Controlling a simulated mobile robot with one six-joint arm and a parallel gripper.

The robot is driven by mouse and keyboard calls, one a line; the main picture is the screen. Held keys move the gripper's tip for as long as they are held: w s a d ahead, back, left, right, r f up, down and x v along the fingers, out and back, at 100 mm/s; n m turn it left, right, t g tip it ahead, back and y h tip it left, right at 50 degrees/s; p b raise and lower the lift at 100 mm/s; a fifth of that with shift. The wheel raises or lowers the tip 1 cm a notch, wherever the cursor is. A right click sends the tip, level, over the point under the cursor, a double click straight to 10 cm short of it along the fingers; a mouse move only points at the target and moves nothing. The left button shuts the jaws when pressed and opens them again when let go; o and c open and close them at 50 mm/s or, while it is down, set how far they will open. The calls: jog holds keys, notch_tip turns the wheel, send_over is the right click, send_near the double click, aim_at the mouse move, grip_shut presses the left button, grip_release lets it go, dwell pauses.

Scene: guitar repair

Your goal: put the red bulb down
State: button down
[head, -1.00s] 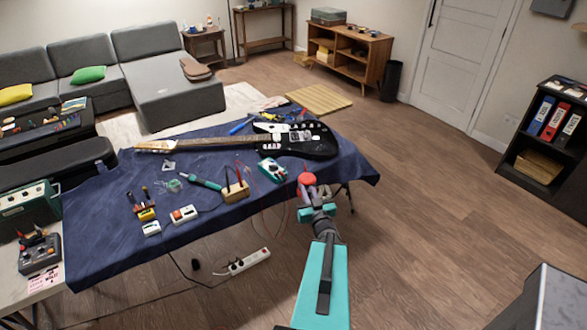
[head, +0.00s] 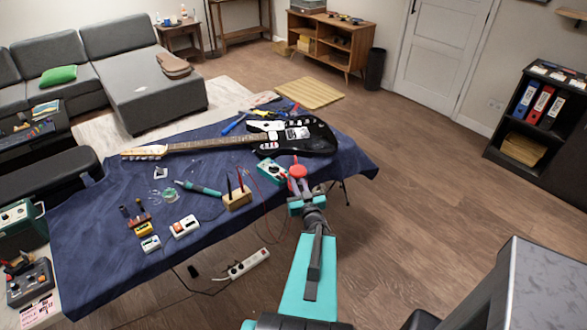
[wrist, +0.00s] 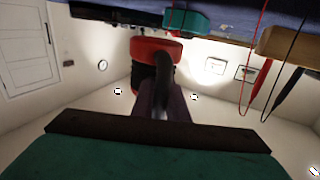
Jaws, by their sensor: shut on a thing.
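The red bulb (head: 298,171) is at the tip of my gripper (head: 300,186) in the head view, by the near right edge of the blue-covered table (head: 90,245). My gripper is shut on it. In the wrist view the red bulb (wrist: 157,50) shows large, with a dark part beside it, and my gripper's fingers (wrist: 167,85) reach up to it. The fingers hide part of the bulb. Whether the bulb touches the cloth I cannot tell.
A teal meter (head: 270,172) lies just left of the bulb, with a wooden probe holder (head: 237,199) further left. A black electric guitar (head: 300,138) lies behind. Bare cloth shows right of the bulb. A power strip (head: 248,264) is on the floor.

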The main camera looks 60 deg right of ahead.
aim_at(295, 156)
jog(key=shift+w+d+b, duration=0.1)
jog(key=shift+b, duration=0.2)
jog(key=shift+w+d+f+b, duration=0.25)
jog(key=shift+w+d+b, duration=0.25)
jog(key=shift+b, duration=0.5)
jog(key=w+d+b, duration=0.1)
jog(key=b, duration=0.3)
jog(key=w+d+b, duration=0.1)
jog(key=d+b, duration=0.1)
jog(key=b, duration=0.1)
jog(key=shift+d+b, duration=0.15)
jog(key=shift+b, duration=0.25)
jog(key=shift+w+d+f, duration=0.15)
jog(key=shift+w+d, duration=0.85)
jog(key=shift+d, duration=0.4)
jog(key=shift+w+d+f, duration=0.15)
jog(key=shift+w+d, duration=0.9)
jog(key=shift+d, duration=0.4)
jog(key=shift+w+d+f, duration=0.15)
jog(key=shift+w+d, duration=0.85)
jog(key=shift+d, duration=0.4)
jog(key=shift+f, duration=0.1)
jog(key=shift+f+b, duration=1.65)
jog(key=shift+f, duration=0.1)
jog(key=c, duration=1.7)
grip_release()
jog(key=shift+c, duration=0.2)
